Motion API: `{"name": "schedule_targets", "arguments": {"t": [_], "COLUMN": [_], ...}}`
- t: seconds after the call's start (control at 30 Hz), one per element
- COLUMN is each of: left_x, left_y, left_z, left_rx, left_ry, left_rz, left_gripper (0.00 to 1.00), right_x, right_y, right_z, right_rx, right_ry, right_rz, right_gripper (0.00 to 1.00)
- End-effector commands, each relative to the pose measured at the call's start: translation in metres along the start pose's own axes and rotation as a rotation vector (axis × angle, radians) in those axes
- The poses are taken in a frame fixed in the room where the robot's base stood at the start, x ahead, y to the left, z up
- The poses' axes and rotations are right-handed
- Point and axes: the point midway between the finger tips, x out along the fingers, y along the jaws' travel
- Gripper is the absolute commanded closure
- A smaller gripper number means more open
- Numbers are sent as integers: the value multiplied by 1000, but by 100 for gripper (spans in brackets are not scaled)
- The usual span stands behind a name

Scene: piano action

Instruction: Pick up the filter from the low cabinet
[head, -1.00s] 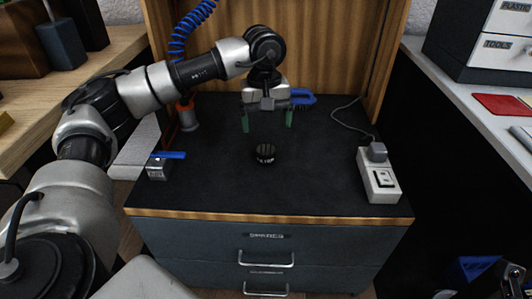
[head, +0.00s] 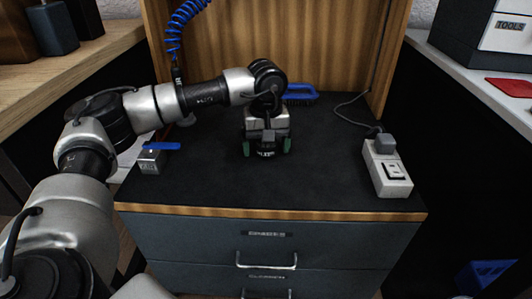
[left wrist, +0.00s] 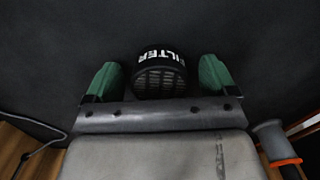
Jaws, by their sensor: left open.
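The filter (head: 266,153) is a small black cylinder with white lettering, on the dark top of the low cabinet (head: 200,185). In the left wrist view the filter (left wrist: 160,75) shows the word FILTER and a ribbed grille. My left gripper (head: 266,149) is over the filter, pointing down, with green fingertips on either side of it. In the left wrist view the left gripper (left wrist: 158,80) is open, with a gap between the filter and each finger. The gripper partly hides the filter in the head view. My right gripper is not in view.
A power strip with a plug (head: 387,170) stands at the cabinet's right edge. A metal piece with a blue lever (head: 152,158) sits at the left edge. A blue-handled thing (head: 301,94) lies behind the gripper. The front of the top is clear.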

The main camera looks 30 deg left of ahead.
Motion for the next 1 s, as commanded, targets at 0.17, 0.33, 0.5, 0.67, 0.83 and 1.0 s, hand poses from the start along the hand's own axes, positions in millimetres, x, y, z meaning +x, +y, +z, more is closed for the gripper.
{"name": "schedule_targets", "arguments": {"t": [0.17, 0.33, 0.5, 0.67, 0.83, 1.0], "left_x": [-1, -1, -1, -1, -3, -18], "left_y": [0, 0, 0, 0, 0, 0], "left_z": [0, 0, 0, 0, 0, 0], "left_rx": [0, 0, 0, -1, 0, 0], "left_ry": [0, 0, 0, 0, 0, 1], "left_rz": [1, 1, 1, 1, 1, 3], "left_gripper": [14, 35, 61, 67, 67, 67], "right_x": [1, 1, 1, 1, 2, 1], "right_y": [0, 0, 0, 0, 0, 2], "right_z": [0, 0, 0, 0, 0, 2], "right_rx": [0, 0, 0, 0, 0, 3], "right_ry": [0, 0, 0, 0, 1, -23], "right_rz": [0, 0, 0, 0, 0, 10], "right_gripper": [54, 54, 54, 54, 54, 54]}}
